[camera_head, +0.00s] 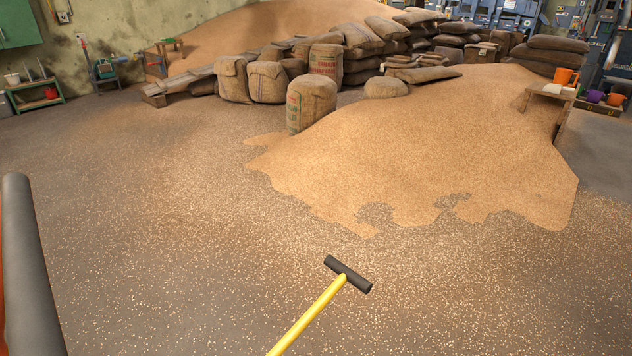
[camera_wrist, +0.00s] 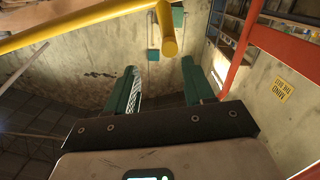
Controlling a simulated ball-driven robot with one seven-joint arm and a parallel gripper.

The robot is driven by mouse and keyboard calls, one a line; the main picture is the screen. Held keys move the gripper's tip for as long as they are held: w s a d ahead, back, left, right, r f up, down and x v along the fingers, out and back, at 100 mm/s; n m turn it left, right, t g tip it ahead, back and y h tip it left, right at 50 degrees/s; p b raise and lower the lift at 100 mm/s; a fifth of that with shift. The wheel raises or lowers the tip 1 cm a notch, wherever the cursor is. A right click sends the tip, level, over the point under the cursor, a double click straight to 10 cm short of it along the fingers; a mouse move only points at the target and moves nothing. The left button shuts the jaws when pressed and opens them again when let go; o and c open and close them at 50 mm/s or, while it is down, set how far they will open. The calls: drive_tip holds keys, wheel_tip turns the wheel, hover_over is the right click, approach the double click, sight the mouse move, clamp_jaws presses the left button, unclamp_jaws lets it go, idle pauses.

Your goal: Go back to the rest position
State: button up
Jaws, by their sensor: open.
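My gripper (camera_wrist: 159,66) shows in the wrist view with its two green fingers spread wide apart. Nothing is between them; behind the gap is a pale stained wall. The gripper does not show in the head view. No marker of a rest position can be seen in either view.
In the head view, a yellow shaft (camera_head: 308,316) with a black crosspiece (camera_head: 348,274) rises from the bottom edge. A grain heap (camera_head: 440,140) and sacks (camera_head: 311,103) lie beyond grain-strewn floor. In the wrist view, a yellow bar (camera_wrist: 75,24) and red post (camera_wrist: 240,45) are near the fingers.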

drive_tip(key=w+d+m+g+h+p, duration=0.1)
drive_tip(key=w+d+m+h+p, duration=0.3)
drive_tip(key=d, duration=0.7)
drive_tip(key=s+d+m+g+h, duration=0.1)
drive_tip(key=d+m+g+h, duration=0.15)
drive_tip(key=d+h, duration=0.6)
drive_tip(key=s+d+r+m+g+p, duration=0.1)
drive_tip(key=s+d+r+m+g, duration=0.1)
drive_tip(key=s+d, duration=0.6)
drive_tip(key=s+d+r+m+g+p, duration=0.2)
drive_tip(key=s+d+r+m+g, duration=0.1)
drive_tip(key=s+d, duration=0.5)
drive_tip(key=shift+s+d+r+m+g, duration=0.4)
drive_tip(key=shift+d+r+g, duration=0.4)
drive_tip(key=shift+d+g, duration=0.35)
